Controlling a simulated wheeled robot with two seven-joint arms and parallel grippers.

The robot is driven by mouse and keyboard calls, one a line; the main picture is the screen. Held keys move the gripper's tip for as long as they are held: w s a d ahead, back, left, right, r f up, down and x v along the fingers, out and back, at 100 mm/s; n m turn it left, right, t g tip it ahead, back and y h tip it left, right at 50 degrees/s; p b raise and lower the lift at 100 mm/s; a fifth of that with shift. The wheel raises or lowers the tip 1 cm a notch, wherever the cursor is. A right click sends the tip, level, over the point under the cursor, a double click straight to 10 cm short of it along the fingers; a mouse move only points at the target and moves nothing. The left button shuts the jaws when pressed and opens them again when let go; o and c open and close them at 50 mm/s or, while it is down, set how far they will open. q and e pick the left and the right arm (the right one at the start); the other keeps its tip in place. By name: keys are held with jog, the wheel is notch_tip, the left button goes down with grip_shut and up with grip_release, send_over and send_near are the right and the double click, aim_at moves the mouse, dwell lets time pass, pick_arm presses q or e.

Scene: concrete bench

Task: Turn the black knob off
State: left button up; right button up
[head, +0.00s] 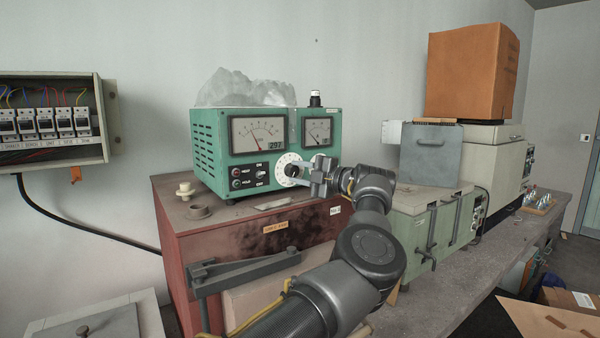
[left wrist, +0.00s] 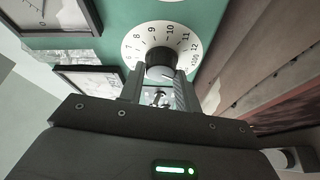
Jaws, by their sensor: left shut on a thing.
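The black knob (head: 291,170) sits at the centre of a white numbered dial plate (head: 283,161) on the front of the green meter box (head: 208,151). In the left wrist view the knob (left wrist: 160,59) stands in front of the dial plate (left wrist: 133,47), with numbers from about 7 to 12 showing. My left gripper (head: 302,172) is at the dial, shut on the knob from the front. Its two fingers (left wrist: 160,81) lie on either side of the knob's outer end. My right gripper is not in view.
A green-grey chest (head: 411,235) stands close on the right. A fuse box (head: 50,118) hangs at the left.

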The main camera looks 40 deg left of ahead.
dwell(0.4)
pick_arm(q)
jog(key=o, duration=1)
jog(key=shift+d+f, duration=0.1)
jog(key=shift+d, duration=0.2)
jog(key=shift+w+d+b, duration=0.2)
jog(key=shift+d+b, duration=0.4)
jog(key=shift+d, duration=1.1)
jog(key=shift+w+d+b, duration=0.2)
jog(key=shift+d+b, duration=0.35)
jog(key=shift+d, duration=1.1)
jog(key=shift+w+d+b, duration=0.2)
jog(key=shift+d+b, duration=0.4)
jog(key=shift+d, duration=1.1)
